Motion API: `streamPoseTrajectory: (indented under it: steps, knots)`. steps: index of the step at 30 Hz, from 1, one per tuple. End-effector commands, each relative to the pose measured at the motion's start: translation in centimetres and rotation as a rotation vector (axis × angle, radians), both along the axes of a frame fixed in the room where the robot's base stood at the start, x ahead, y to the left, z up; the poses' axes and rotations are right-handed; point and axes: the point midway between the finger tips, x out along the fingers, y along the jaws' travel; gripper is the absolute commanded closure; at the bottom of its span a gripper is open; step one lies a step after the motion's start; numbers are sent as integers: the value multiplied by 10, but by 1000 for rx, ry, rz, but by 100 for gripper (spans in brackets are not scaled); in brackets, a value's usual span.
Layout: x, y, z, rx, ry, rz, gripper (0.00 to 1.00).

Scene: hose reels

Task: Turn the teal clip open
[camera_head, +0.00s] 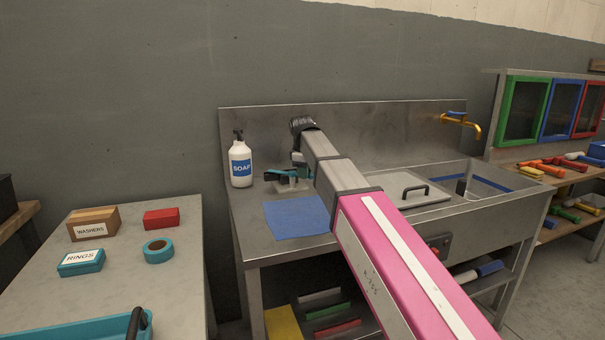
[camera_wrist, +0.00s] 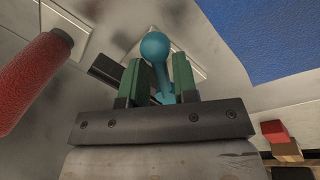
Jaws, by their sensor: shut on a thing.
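The teal clip (camera_wrist: 155,47) has a round ball end and a narrow stem in the wrist view. My gripper (camera_wrist: 159,80) is shut on its stem, with one green finger on each side and the ball standing out beyond the fingers. In the head view the clip (camera_head: 297,173) is a small teal shape above a pale base plate (camera_head: 291,187) on the metal counter, partly hidden by my gripper and arm. The clip's lower end is hidden between the fingers, so I cannot tell how far it is turned.
A soap bottle (camera_head: 240,165) stands left of the clip, and a blue cloth (camera_head: 297,216) lies in front. A red cylinder (camera_wrist: 35,80) is close to the left in the wrist view.

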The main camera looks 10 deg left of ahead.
Motion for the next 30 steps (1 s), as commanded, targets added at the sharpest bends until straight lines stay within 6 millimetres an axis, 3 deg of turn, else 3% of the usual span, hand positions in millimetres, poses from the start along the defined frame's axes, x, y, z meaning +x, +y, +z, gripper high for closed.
streamPoseTrajectory:
  steps: [18, 30]
  knots:
    - [29, -1, 1, 0, -1, 531, 100]
    - [36, 1, 1, -1, -2, 687, 100]
